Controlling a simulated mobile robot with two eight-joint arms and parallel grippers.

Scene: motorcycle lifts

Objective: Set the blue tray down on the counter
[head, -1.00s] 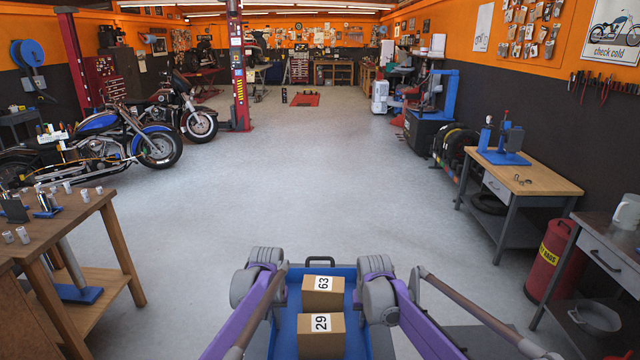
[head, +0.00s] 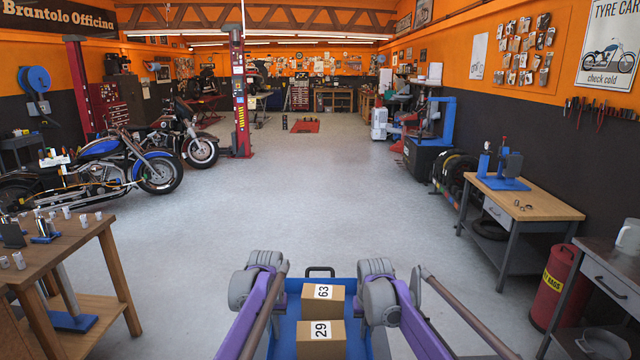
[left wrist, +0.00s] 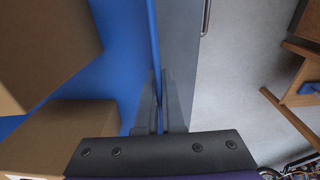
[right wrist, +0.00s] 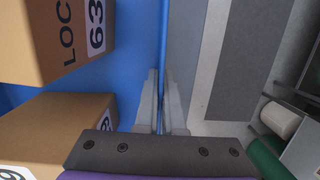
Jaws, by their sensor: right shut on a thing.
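The blue tray (head: 283,338) is held level in front of me at the bottom of the head view, with a dark handle at its far end. Two cardboard boxes lie in it, one marked 63 (head: 323,300) and one marked 29 (head: 321,338). In the left wrist view my left gripper (left wrist: 160,105) has its fingers closed on either side of the tray's blue wall. In the right wrist view my right gripper (right wrist: 163,105) is shut on the opposite wall. The fingers are hidden in the head view. I cannot tell which surface is the counter.
A grey-topped table (head: 612,262) with a white jug (head: 628,236) is at near right, beside a red bin (head: 553,290). A wooden-topped workbench (head: 545,198) stands behind it. Another wooden bench (head: 75,245) is at near left. The floor ahead is clear; motorcycles stand at left.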

